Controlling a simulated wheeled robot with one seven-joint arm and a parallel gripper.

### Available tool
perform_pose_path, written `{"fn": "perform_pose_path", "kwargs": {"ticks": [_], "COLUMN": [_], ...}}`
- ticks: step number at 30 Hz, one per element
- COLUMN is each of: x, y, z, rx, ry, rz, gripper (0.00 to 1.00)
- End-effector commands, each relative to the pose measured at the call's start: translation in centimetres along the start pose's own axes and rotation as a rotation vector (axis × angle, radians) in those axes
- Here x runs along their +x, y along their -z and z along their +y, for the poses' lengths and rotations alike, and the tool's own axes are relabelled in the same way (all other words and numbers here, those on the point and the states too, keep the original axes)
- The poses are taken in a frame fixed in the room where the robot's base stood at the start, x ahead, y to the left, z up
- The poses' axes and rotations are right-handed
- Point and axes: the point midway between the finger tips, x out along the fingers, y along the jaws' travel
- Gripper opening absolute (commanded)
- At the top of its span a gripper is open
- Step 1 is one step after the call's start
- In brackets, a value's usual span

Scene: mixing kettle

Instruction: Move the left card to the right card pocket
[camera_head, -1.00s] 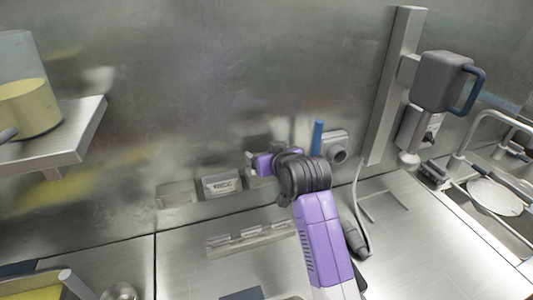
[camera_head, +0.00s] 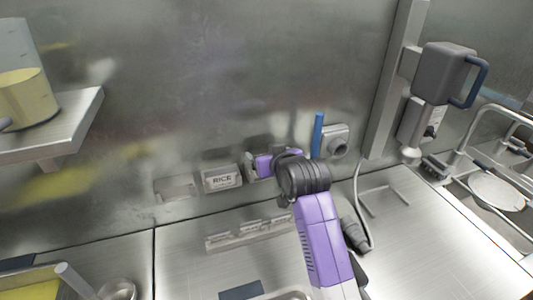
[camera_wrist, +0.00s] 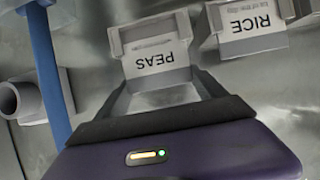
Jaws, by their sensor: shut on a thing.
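A row of three wall pockets shows in the head view. The left pocket (camera_head: 175,188) looks empty. The middle pocket holds a card reading RICE (camera_head: 222,181), which also shows in the wrist view (camera_wrist: 250,22). My gripper (camera_head: 264,164) is at the right pocket (camera_head: 250,170) and hides much of it. In the upside-down wrist view, my gripper (camera_wrist: 160,80) is shut on a white card reading PEAS (camera_wrist: 157,62). The PEAS card lines up with the right pocket (camera_wrist: 150,30) and appears to be at least partly in it. Its seating depth is hard to tell.
A blue upright bar (camera_head: 318,135) and a round grey fitting (camera_head: 338,142) stand close right of my gripper. A low rack (camera_head: 248,234) lies on the steel counter below. A shelf (camera_head: 70,125) is at left; a grey jug (camera_head: 443,75) hangs at right.

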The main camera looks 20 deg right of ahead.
Motion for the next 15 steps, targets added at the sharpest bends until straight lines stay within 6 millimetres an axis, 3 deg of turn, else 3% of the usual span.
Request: {"fn": "perform_pose_path", "kwargs": {"ticks": [15], "x": [0.6], "y": [-1.4], "z": [0.0], "rx": [0.0], "ry": [0.0], "rz": [0.0], "gripper": [0.11]}}
